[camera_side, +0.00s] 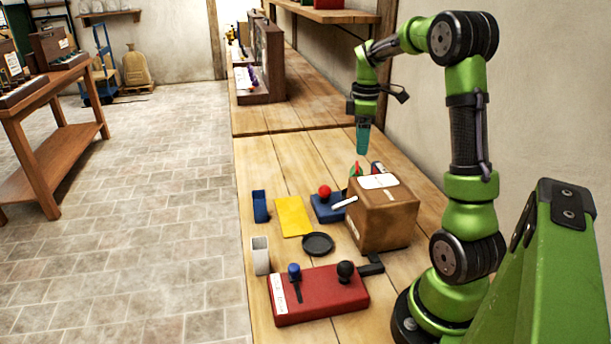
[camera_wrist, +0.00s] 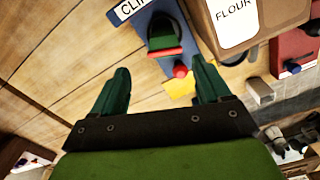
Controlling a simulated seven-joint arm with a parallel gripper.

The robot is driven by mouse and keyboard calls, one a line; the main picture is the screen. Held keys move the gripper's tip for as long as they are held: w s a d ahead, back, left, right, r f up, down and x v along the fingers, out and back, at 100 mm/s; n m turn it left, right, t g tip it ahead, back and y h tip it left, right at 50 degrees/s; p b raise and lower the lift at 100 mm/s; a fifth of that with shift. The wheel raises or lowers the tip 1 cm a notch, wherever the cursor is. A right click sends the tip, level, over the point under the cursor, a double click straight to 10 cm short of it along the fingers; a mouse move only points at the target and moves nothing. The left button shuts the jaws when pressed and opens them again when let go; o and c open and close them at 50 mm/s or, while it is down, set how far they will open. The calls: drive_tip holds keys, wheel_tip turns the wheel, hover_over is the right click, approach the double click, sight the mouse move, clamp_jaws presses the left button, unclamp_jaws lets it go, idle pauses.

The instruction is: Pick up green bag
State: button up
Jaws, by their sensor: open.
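The green bag (camera_wrist: 162,34) is a small dark green shape with a red strip across its lower edge. In the wrist view it is in front of a blue base, below a white label, and appears to rest on or over it. In the side view only a bit of the green bag (camera_side: 354,170) shows behind the cardboard box. My gripper (camera_side: 362,152) hangs pointing down above that spot, apart from the bag. In the wrist view my gripper (camera_wrist: 160,67) has its two green fingers spread wide, with nothing between them; the bag lies just beyond their tips.
The cardboard flour box (camera_side: 382,222) stands close beside the bag. The blue base (camera_side: 325,211) carries a red ball knob (camera_side: 325,190). A yellow sheet (camera_side: 293,216), black dish (camera_side: 318,243) and red lever box (camera_side: 320,295) lie nearer.

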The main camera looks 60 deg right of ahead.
sight(356, 173)
wheel_tip(356, 173, down, 6)
drive_tip(key=shift+r, duration=0.1)
drive_tip(key=f, duration=0.5)
drive_tip(key=shift+w+a+f, duration=0.15)
drive_tip(key=shift+a, duration=0.25)
